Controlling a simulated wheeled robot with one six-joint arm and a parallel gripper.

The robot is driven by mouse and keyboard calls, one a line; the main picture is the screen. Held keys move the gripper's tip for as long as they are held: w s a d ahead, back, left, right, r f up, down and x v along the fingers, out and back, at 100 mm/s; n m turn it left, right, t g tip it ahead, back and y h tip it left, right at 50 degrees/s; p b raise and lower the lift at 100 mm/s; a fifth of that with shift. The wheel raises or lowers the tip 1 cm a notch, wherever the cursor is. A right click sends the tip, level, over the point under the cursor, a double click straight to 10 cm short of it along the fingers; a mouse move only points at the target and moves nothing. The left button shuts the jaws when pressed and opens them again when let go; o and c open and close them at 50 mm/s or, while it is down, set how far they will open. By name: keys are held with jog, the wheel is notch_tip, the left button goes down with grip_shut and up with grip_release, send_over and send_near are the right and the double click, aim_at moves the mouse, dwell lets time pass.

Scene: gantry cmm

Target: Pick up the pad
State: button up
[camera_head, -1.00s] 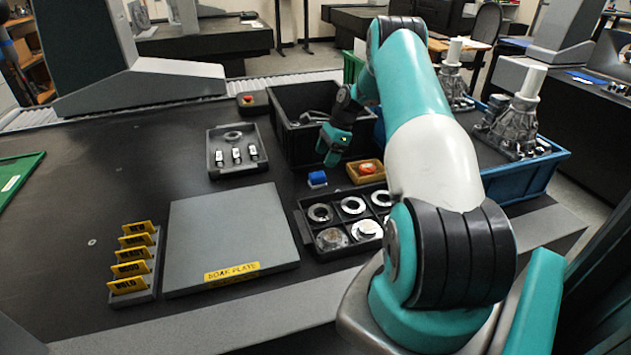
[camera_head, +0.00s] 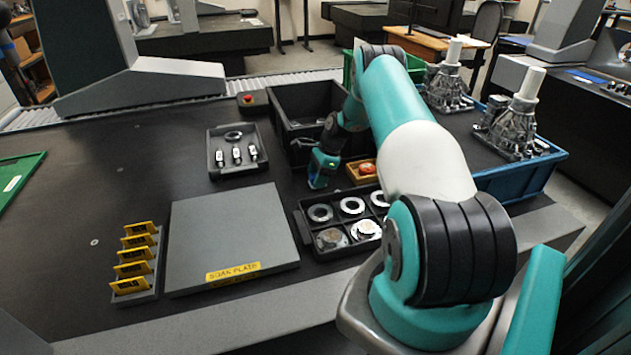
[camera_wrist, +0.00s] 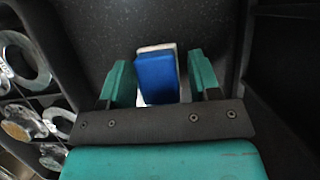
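The pad (camera_wrist: 156,80) is a small blue block with a pale layer showing along its far and right edges. In the wrist view it lies on the dark table between the two teal fingers of my gripper (camera_wrist: 160,64). The fingers are apart, one on each side of the pad, with a narrow gap at the right; contact at the left cannot be told. In the head view my gripper (camera_head: 319,181) is low over the table and largely hides the pad.
A black tray of metal rings (camera_head: 307,232) stands close in front, and a small wooden box with a red item (camera_head: 352,172) is just right. A deep black bin (camera_head: 283,99) stands behind. The grey plate (camera_head: 225,235) lies to the left.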

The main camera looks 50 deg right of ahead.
jog(key=c, duration=0.7)
notch_tip(320, 180, up, 20)
jog(key=shift+r, duration=0.1)
